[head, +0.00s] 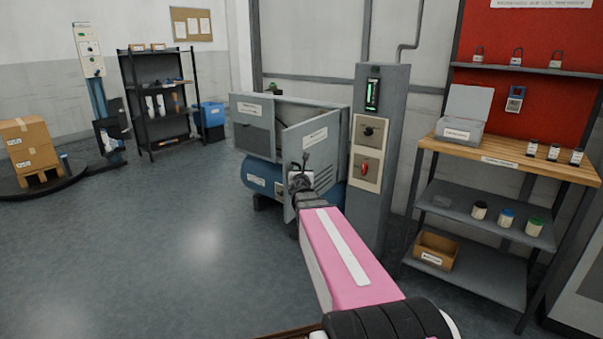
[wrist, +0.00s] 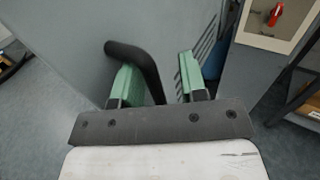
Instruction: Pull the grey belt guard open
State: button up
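The grey belt guard (head: 322,148) is a labelled, slotted panel on the front of the grey and blue machine. It stands at an angle to the machine body, partly swung out. In the wrist view the guard's grey face (wrist: 190,22) fills the top. Its black bent handle (wrist: 147,62) sticks out toward me. My gripper (head: 300,172) is at the handle side of the guard. In the wrist view its green-padded fingers (wrist: 158,82) are apart. The handle's right leg lies between them, close to the left finger, with a clear gap to the right finger. The left finger hides part of the handle.
A grey control pillar (head: 380,215) with a red switch stands just right of the guard. A wooden-topped workbench (head: 500,155) is farther right. Open floor (head: 170,240) lies to the left. A black shelf (head: 153,100) and pallet boxes stand at the back left.

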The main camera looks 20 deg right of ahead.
jog(key=v, duration=1)
jog(key=shift+s+a, duration=0.15)
jog(key=shift+s, duration=0.2)
